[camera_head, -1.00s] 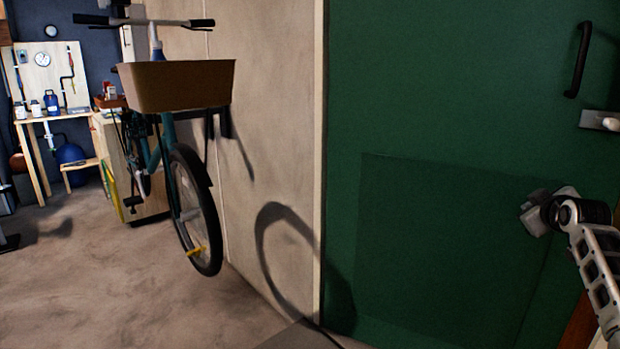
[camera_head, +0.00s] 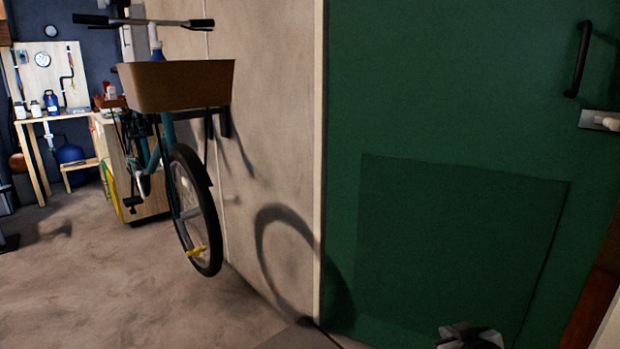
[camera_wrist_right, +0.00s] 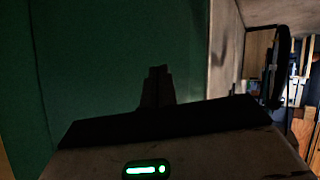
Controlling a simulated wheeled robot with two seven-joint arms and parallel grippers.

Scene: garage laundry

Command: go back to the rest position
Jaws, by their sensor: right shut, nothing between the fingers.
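My right gripper (camera_head: 470,338) shows at the bottom edge of the head view, in front of the lower part of the green door (camera_head: 450,120). Only its top part is in the picture. In the right wrist view, the dark fingers (camera_wrist_right: 157,88) stand together with nothing between them, and the green door (camera_wrist_right: 90,60) fills the left side behind them. The gripper is shut and empty. My left gripper is in neither view.
A bicycle (camera_head: 184,205) with a brown basket (camera_head: 178,86) hangs by the beige wall (camera_head: 270,150) left of the door. The door has a black handle (camera_head: 579,60). A wooden workbench (camera_head: 40,150) stands far left. The grey floor (camera_head: 110,280) ahead left is clear.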

